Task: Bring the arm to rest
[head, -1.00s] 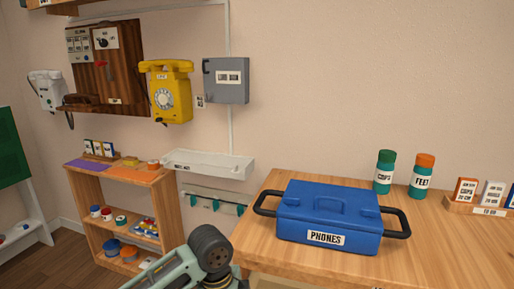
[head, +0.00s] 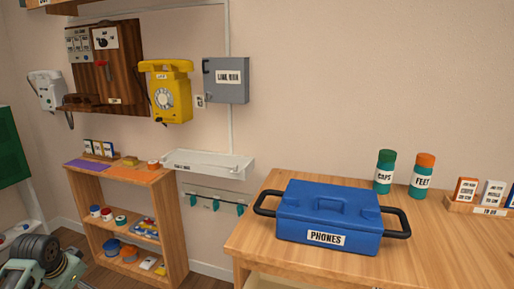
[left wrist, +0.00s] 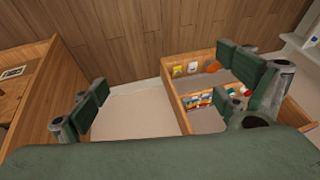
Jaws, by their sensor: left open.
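My left arm (head: 42,262) shows at the lower left corner of the head view, in front of the floor left of the small wooden shelf. The wooden shelf (left wrist: 180,112) lies beyond the right finger and the wooden table (left wrist: 40,95) beyond the left one. My right arm is not in view.
The blue PHONES box (head: 325,215) stands on the wooden table (head: 460,245). A yellow phone (head: 178,100), a white phone (head: 47,90) and a grey box (head: 226,82) are on the wall. The shelf (head: 180,215) holds small items. A white tray (head: 205,163) juts out above hooks.

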